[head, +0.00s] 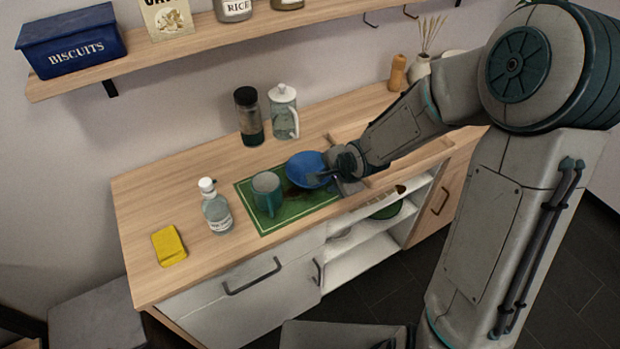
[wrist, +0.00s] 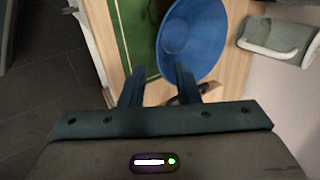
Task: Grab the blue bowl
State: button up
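The blue bowl (head: 302,167) is at the right end of the green mat (head: 330,198) on the wooden counter. My gripper (head: 331,179) is at its right side in the head view. In the wrist view, the bowl (wrist: 190,38) lies just beyond my gripper (wrist: 157,84). The two fingers are apart, with mat and counter showing between them. The right finger overlaps the near rim of the bowl; whether it touches is unclear. Part of the bowl's right side is hidden by the gripper in the head view.
A teal mug (head: 267,193) stands left of the bowl on the mat. A clear bottle (head: 215,207) and yellow sponge (head: 169,246) are farther left. A dark-lidded jar (head: 249,117) and glass pitcher (head: 284,111) stand behind. A shelf (head: 190,44) runs above.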

jog(key=shift+x, duration=0.95)
jog(key=shift+s+a+b+x, duration=0.15)
jog(key=shift+b+x, duration=0.2)
jog(key=shift+x, duration=0.55)
jog(key=shift+s+a+b+x, duration=0.1)
jog(key=shift+a+b+x, duration=0.2)
jog(key=shift+x, duration=0.55)
jog(key=shift+w+a+f, duration=0.1)
jog(key=shift+w+f, duration=0.3)
jog(key=shift+f, duration=0.2)
jog(key=shift+c, duration=0.3)
grip_shut()
